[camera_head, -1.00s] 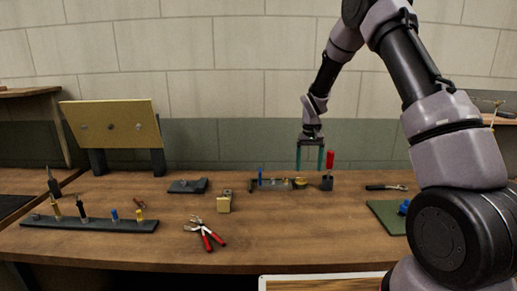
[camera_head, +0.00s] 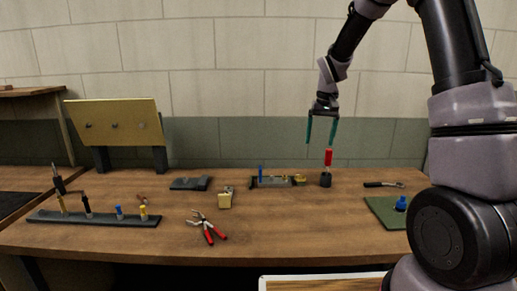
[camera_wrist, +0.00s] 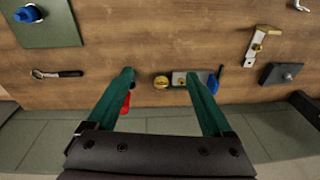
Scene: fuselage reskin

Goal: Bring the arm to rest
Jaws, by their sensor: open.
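My gripper (camera_head: 321,131) hangs above the back of the workbench, fingers pointing down. Its two green fingers are apart with nothing between them, also in the wrist view (camera_wrist: 165,85). Below it on the bench stands a red-handled tool (camera_head: 328,157) in a small dark holder (camera_head: 325,180). In the wrist view the red handle (camera_wrist: 126,103) shows partly behind the left finger. My arm comes down from the upper right.
The workbench (camera_head: 270,235) holds a grey fixture (camera_head: 273,182), a brass-coloured block (camera_head: 225,199), red-handled pliers (camera_head: 209,228), a tool rack (camera_head: 95,217), a ratchet-like tool (camera_head: 383,184) and a green mat (camera_head: 385,213). A yellowish panel (camera_head: 113,122) stands at the back left.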

